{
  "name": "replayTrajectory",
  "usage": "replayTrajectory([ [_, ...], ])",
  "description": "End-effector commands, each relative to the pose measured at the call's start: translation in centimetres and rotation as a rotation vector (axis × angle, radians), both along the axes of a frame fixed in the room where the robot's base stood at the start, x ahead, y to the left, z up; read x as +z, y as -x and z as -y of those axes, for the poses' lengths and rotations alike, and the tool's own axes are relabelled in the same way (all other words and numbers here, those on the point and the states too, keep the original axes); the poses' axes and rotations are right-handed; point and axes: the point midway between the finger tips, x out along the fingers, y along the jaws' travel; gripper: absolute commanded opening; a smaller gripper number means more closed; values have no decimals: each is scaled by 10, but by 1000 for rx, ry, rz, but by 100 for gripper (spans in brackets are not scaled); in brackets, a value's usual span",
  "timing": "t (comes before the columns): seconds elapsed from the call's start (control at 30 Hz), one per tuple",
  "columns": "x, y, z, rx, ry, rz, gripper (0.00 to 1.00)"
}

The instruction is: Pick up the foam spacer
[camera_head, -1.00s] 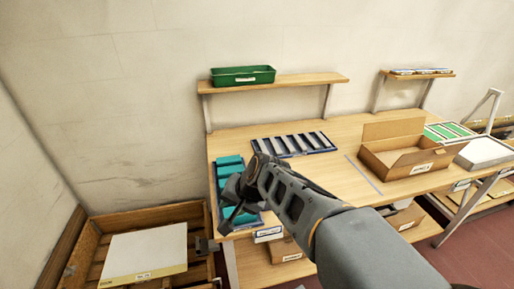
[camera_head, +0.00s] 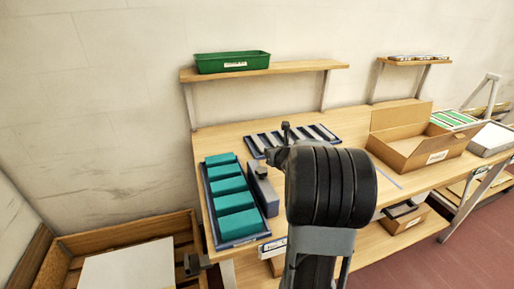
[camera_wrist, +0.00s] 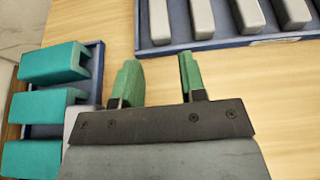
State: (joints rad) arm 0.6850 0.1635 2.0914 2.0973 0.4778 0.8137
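Which item is the foam spacer I cannot tell for sure. Several teal blocks (camera_head: 230,186) lie in a row in a blue tray (camera_head: 212,222) at the left end of the bench; they also show at the left of the wrist view (camera_wrist: 50,64). Several grey bars (camera_head: 293,139) lie in a second blue tray (camera_head: 333,144) at the back; they also show at the top of the wrist view (camera_wrist: 201,18). My gripper (camera_head: 277,143) is over the bench between the trays, partly hidden by my arm. In the wrist view its green-padded fingers (camera_wrist: 160,75) are apart, with only bench between them.
A grey block (camera_head: 264,192) stands beside the teal tray. An open cardboard box (camera_head: 410,150) is on the right. A green bin (camera_head: 232,63) sits on the shelf above. A wooden crate (camera_head: 130,236) stands at lower left.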

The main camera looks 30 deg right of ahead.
Motion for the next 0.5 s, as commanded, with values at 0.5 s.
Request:
replayTrajectory([
  [0.5, -25, -60, 12, 5, 2, -2, 38],
])
